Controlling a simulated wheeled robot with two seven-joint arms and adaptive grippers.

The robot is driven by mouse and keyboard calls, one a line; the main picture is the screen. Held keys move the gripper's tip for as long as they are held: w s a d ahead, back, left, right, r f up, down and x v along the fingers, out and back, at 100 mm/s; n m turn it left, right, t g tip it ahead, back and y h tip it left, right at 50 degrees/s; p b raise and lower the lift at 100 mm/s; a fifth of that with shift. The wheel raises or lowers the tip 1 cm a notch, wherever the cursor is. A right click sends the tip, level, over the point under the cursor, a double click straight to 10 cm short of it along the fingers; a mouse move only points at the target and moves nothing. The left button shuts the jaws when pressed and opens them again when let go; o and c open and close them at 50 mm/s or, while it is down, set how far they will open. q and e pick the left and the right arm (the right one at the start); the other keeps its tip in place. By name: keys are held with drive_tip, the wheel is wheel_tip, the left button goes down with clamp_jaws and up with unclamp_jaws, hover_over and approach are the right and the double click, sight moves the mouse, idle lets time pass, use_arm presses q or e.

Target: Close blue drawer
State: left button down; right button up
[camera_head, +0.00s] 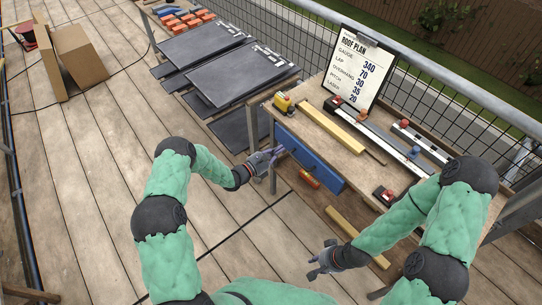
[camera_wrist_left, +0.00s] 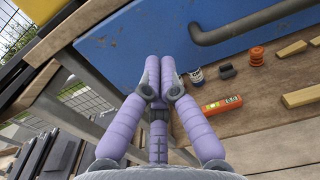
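The blue drawer (camera_head: 311,158) is under the front edge of the workbench; its front faces my left arm. I cannot tell how far out it stands. In the left wrist view the blue front (camera_wrist_left: 130,35) fills the upper middle, with a dark grey bar handle (camera_wrist_left: 250,22) at upper right. My left gripper (camera_head: 273,154) is at the left end of the drawer front. In the wrist view its purple fingers (camera_wrist_left: 160,66) are together and empty, pointing at the front, left of the handle. Contact is unclear. My right gripper (camera_head: 318,264) is open and empty, low over the deck.
The workbench top (camera_head: 325,125) holds a yellow tape measure (camera_head: 284,103), levels and the roof plan clipboard (camera_head: 360,68). Below the drawer lie an orange level (camera_wrist_left: 222,105), an orange spool (camera_wrist_left: 256,56) and wood strips.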

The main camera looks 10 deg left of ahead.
use_arm(q)
drive_tip(key=p+v, duration=0.3)
drive_tip(key=v, duration=0.8)
drive_tip(key=shift+a, duration=0.1)
